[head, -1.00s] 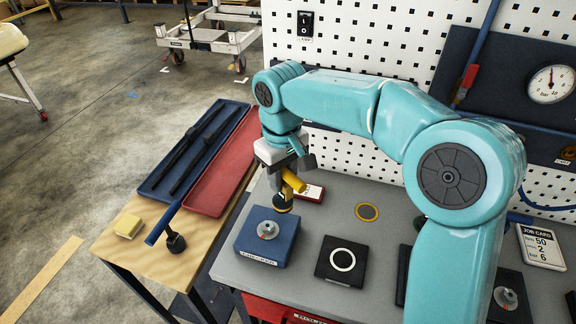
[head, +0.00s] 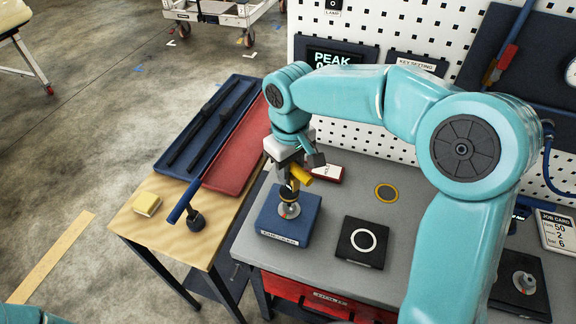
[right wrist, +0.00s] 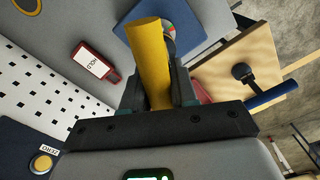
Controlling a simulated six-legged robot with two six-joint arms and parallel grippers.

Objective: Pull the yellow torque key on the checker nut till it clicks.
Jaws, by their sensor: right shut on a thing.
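My right gripper (head: 291,163) is shut on the yellow torque key (head: 300,174). In the right wrist view, the key's yellow handle (right wrist: 150,62) lies between the fingers (right wrist: 156,97). The key's dark lower end stands directly over the checker nut (head: 288,211) and appears to meet it; I cannot tell whether it is fully seated. The nut sits on a blue block (head: 308,222) near the left end of the grey bench. The nut shows only partly behind the key in the right wrist view (right wrist: 168,30). My left gripper is not in view.
A black pad with a white ring (head: 362,259) lies right of the block. A red HOLD tag (head: 328,172) lies behind. A PEAK display (head: 335,63) hangs behind.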

